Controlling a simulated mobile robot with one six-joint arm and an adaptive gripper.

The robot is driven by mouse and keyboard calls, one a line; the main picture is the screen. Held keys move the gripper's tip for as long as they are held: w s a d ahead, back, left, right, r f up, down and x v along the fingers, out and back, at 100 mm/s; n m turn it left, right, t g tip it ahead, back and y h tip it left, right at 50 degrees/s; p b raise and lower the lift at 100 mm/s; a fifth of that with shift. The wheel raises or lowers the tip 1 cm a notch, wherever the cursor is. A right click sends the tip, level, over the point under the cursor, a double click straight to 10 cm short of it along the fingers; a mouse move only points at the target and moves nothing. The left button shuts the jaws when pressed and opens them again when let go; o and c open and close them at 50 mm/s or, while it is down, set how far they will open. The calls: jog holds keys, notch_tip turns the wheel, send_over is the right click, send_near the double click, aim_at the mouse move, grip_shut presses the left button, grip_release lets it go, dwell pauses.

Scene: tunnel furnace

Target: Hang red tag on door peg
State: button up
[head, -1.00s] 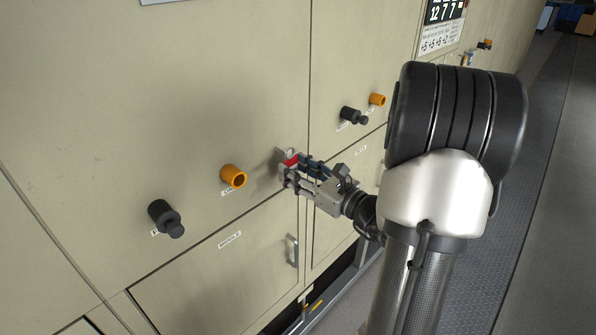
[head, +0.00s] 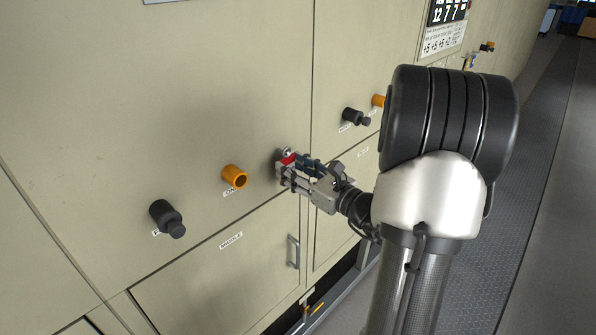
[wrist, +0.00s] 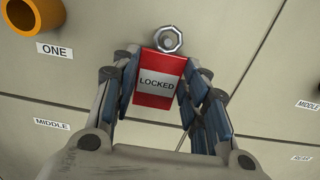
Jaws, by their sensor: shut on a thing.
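The red tag (wrist: 160,83) carries a white band reading "LOCKED" and is between the two fingers of my gripper (wrist: 163,90) in the wrist view. In the head view the tag (head: 288,160) shows as a small red patch at the fingertips of my gripper (head: 284,168), close to the door face. A metal peg with a hexagonal end (wrist: 169,40) shows just above the tag's top edge in the wrist view. The peg (head: 287,152) is also just above the tag in the head view. Whether the tag is around the peg or only below it I cannot tell.
An orange knob (head: 235,177) labelled "ONE" and a black knob (head: 167,218) stick out to the left. Another black knob (head: 355,117) and orange knob (head: 378,101) are to the right. A handle (head: 293,251) is on the lower MIDDLE door.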

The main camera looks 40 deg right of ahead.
jog(key=shift+w, duration=0.2)
jog(key=shift+w, duration=0.1)
jog(key=shift+w+a+f+b, duration=0.1)
jog(key=shift+w+f+b, duration=0.15)
jog(key=shift+w, duration=0.2)
dwell(0.4)
jog(key=shift+w+f+b, duration=0.1)
jog(key=shift+f+b, duration=0.2)
jog(key=shift+b, duration=0.15)
jog(key=shift+r, duration=0.1)
dwell(0.4)
jog(key=o, duration=0.9)
